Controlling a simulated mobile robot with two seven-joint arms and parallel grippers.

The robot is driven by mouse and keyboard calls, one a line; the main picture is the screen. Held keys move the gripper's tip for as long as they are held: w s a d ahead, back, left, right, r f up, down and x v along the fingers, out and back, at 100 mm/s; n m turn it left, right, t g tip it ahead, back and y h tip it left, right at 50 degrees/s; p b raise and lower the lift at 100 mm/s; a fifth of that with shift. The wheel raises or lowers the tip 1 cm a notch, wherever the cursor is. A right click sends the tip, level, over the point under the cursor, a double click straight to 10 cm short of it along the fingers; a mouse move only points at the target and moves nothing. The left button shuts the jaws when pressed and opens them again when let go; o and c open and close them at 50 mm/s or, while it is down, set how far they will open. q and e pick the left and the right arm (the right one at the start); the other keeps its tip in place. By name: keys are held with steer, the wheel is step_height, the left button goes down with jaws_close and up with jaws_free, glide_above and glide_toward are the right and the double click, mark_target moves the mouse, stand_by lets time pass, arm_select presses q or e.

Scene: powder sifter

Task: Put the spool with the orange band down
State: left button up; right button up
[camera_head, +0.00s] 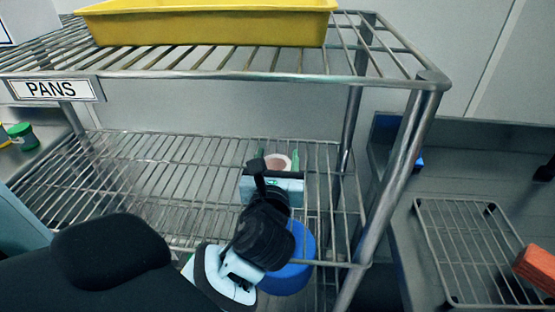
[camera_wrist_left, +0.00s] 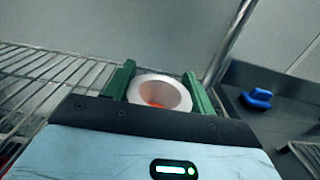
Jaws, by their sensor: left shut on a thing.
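The spool (camera_wrist_left: 160,92) is a pale, round, hollow piece with orange showing inside its opening. In the left wrist view it sits between the two green fingers of my left gripper (camera_wrist_left: 160,88), which is shut on it. In the head view the spool (camera_head: 277,162) shows just beyond the gripper (camera_head: 279,160), over the right part of the lower wire shelf (camera_head: 150,175). The gripper body hides its lower part, so I cannot tell whether it touches the shelf. My right gripper is not in view.
The upper shelf (camera_head: 200,62), labelled PANS (camera_head: 52,90), carries a yellow tray (camera_head: 210,25). A post (camera_head: 395,180) stands right of my gripper. A round blue thing (camera_head: 290,275) shows beneath my wrist. A wire rack (camera_head: 470,245) and a red-orange block (camera_head: 538,266) are at right.

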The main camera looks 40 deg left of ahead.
arm_select(q)
steer(key=shift+f, duration=0.1)
steer(key=o, duration=1.2)
steer(key=shift+s+d, duration=0.15)
steer(key=shift+s, duration=0.05)
steer(key=v, duration=1.1)
steer(key=shift+s, duration=0.3)
steer(key=shift+d, duration=0.1)
